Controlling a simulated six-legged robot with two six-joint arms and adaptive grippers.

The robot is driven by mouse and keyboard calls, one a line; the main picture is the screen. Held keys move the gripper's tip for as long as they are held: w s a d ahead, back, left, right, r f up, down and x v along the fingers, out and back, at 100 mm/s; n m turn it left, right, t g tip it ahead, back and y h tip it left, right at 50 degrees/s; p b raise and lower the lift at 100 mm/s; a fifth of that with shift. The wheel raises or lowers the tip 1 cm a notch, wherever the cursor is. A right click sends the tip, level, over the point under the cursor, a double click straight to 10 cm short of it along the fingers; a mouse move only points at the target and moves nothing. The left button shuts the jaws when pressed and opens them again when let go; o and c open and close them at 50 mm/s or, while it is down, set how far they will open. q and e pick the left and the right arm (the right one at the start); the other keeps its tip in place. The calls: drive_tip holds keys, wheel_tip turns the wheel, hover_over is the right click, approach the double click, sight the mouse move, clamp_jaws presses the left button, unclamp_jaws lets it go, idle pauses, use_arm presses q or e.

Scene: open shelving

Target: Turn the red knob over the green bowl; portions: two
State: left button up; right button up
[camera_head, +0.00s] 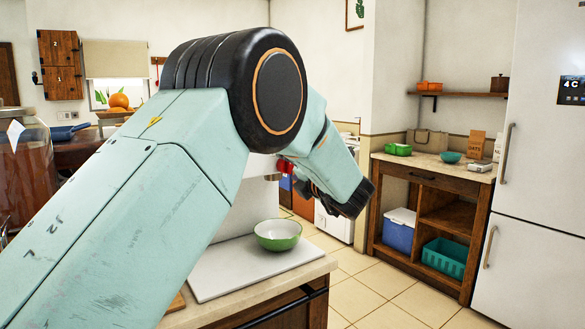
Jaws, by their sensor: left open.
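The red knob (284,166) shows as a small red patch on the front of a white dispenser (262,166), which my left arm mostly hides. The green bowl (278,238), green outside and white inside, stands upright below the knob on a white board (244,272). No contents can be made out in it. My left gripper (298,181) is open, just to the right of the knob and above the bowl. Its fingers are dark and partly hidden by my wrist, so I cannot tell whether they touch the knob. My right gripper is out of view.
A large jar (25,180) stands at the far left. A wooden shelf unit (448,214) at the right holds a blue box (398,236) and a teal basket (443,258). A white fridge (530,170) is at the right edge. The tiled floor between is clear.

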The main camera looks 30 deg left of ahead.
use_arm(q)
drive_tip(key=shift+a+f, duration=0.15)
drive_tip(key=shift+a, duration=0.1)
drive_tip(key=shift+c, duration=0.9)
drive_tip(key=shift+d, duration=0.15)
drive_tip(key=c, duration=0.5)
drive_tip(key=shift+r, duration=0.2)
drive_tip(key=c, duration=0.5)
drive_tip(key=shift+w+r+m+g+h+p, duration=0.1)
drive_tip(key=shift+m+g+p, duration=0.35)
drive_tip(key=shift+m+p, duration=2.4)
drive_tip(key=shift+w+r+m+g+h+p, duration=0.1)
drive_tip(key=shift+m+g+p, duration=0.3)
drive_tip(key=shift+m+p, duration=2.45)
drive_tip(key=shift+r+m+g+h+p, duration=0.1)
drive_tip(key=shift+m+g+p, duration=0.35)
drive_tip(key=shift+m+p, duration=2.4)
drive_tip(key=shift+f+n+p, duration=0.1)
drive_tip(key=shift+n+p, duration=0.35)
drive_tip(key=shift+p, duration=0.2)
